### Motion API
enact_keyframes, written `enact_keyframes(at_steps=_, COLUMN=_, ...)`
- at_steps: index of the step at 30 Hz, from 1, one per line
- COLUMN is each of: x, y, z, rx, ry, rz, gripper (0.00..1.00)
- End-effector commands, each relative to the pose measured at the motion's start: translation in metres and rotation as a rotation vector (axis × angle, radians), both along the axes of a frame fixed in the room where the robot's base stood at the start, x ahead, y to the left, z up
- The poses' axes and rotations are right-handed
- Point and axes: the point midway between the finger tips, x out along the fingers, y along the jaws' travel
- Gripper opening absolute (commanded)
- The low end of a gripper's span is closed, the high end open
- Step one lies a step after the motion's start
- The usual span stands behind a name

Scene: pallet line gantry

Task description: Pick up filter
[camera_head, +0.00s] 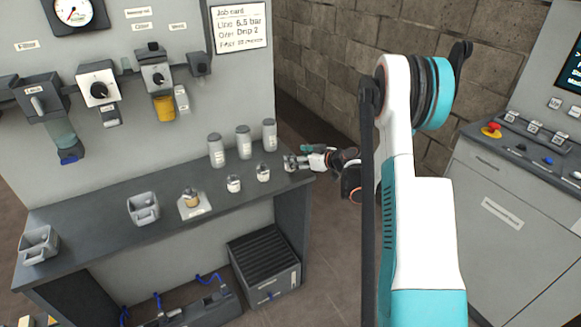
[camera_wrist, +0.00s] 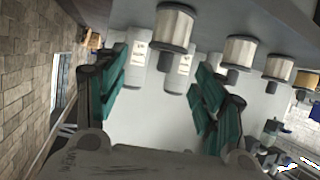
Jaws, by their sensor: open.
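Several small pale cylindrical elements that look like filters stand in a row on the grey bench. The nearest filter (camera_head: 291,163) is just left of my gripper (camera_head: 306,157) at the bench's right end. Two more filters (camera_head: 263,173) (camera_head: 234,184) stand further left, and a tan one (camera_head: 190,198) sits on a pale plate. In the wrist view, which is upside down, the nearest filter (camera_wrist: 175,27) shows beyond the opening between the teal fingers of my gripper (camera_wrist: 162,62). The fingers are spread with nothing held. Whether they touch the filter cannot be told.
Grey bottles (camera_head: 243,142) stand behind the row, close to the gripper. Two grey open holders (camera_head: 143,208) (camera_head: 38,244) stand on the bench's left. A panel with regulators (camera_head: 156,75) rises behind. A control cabinet (camera_head: 505,195) with a red button stands at right.

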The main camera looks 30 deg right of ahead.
Motion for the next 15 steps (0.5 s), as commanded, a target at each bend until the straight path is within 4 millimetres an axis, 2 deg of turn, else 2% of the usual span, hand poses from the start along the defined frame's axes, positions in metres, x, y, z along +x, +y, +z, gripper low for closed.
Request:
enact_keyframes(at_steps=4, x=0.018, y=0.013, z=-0.009, rx=-0.001, ry=0.0, rz=0.004, gripper=0.63)
enact_keyframes(at_steps=8, x=0.033, y=0.016, z=-0.014, rx=0.001, ry=-0.001, rz=0.002, gripper=0.63)
enact_keyframes(at_steps=15, x=0.036, y=0.017, z=-0.014, rx=0.0, ry=-0.001, rz=0.0, gripper=0.63)
